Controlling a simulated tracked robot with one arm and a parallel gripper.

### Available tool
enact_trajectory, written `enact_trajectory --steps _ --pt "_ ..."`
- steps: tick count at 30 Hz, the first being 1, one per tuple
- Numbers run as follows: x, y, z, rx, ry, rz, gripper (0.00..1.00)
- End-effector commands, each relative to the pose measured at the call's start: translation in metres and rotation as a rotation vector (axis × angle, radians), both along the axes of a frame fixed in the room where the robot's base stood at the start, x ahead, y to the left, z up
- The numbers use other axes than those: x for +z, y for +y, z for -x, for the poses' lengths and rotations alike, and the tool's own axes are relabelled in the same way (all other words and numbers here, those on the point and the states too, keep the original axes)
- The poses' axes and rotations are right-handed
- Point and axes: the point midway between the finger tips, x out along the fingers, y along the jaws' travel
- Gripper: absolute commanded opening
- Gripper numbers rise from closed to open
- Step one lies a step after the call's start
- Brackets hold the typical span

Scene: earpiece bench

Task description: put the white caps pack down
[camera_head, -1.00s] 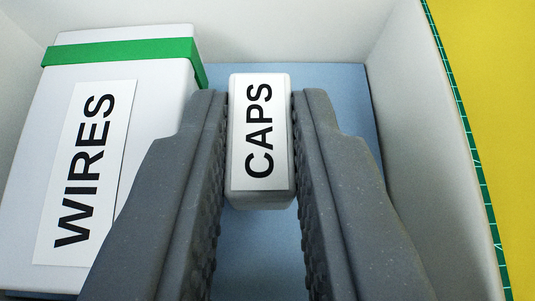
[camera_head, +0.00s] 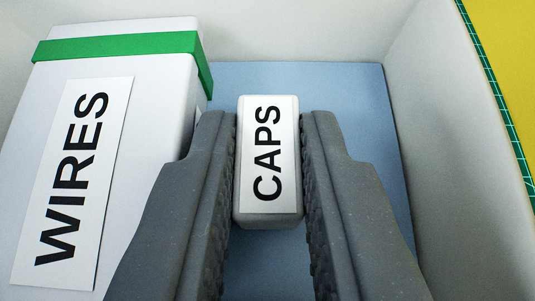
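The white caps pack (camera_head: 268,155) is a small rounded white block with a CAPS label on its upper face. It is between the two grey fingers of my gripper (camera_head: 269,160), which press against its left and right sides. The pack is inside a white-walled box, over its light blue floor (camera_head: 345,110). Whether its underside touches the floor is hidden. The pack's far end sticks out a little past the fingertips.
A larger white WIRES box (camera_head: 130,85) with a green band stands close to my left finger. Bare blue floor lies beyond and to the right of the pack. The white right wall (camera_head: 450,130) rises beside it, with a green gridded mat (camera_head: 497,85) and yellow surface (camera_head: 510,40) outside.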

Motion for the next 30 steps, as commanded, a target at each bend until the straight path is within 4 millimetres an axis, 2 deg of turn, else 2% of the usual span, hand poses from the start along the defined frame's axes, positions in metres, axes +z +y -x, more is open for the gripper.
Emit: enact_trajectory --steps 1,3,11,30 --pt "-0.016 -0.001 0.003 0.001 0.025 0.007 0.26" --pt "-0.017 -0.002 0.003 0.001 0.027 0.007 0.26" --pt "-0.003 -0.003 0.006 -0.001 0.029 0.009 0.26" --pt "0.054 -0.005 0.091 -0.004 0.015 0.003 0.26"
